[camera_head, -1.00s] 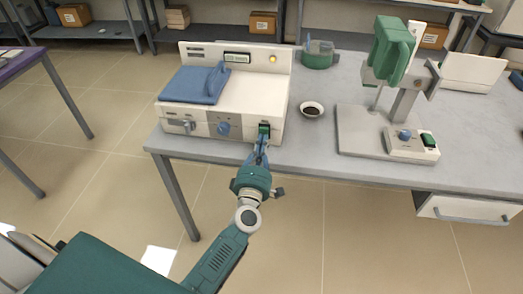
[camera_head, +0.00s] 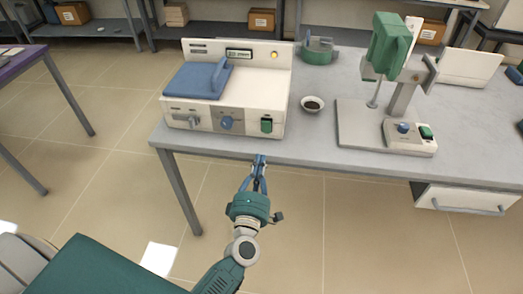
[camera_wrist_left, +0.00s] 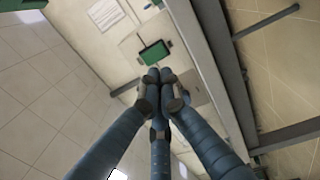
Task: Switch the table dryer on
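The table dryer (camera_head: 215,107), a white box with a blue lid (camera_head: 200,79), stands near the table's left front corner. Its front has a blue knob (camera_head: 226,122) and a green rocker switch (camera_head: 266,125) at the right. An amber lamp (camera_head: 275,56) on the back panel looks lit, beside a small display (camera_head: 239,53). My left gripper (camera_head: 260,159) is below and in front of the switch, apart from it. In the left wrist view its fingertips (camera_wrist_left: 160,75) are together and empty, with the switch (camera_wrist_left: 155,53) just beyond. My right gripper is not in view.
A small dark-filled bowl (camera_head: 312,104) sits right of the dryer. A stand device with a green head (camera_head: 388,45) is further right, and a green-based container (camera_head: 318,52) is behind. The grey table's front edge (camera_head: 320,158) lies near my gripper.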

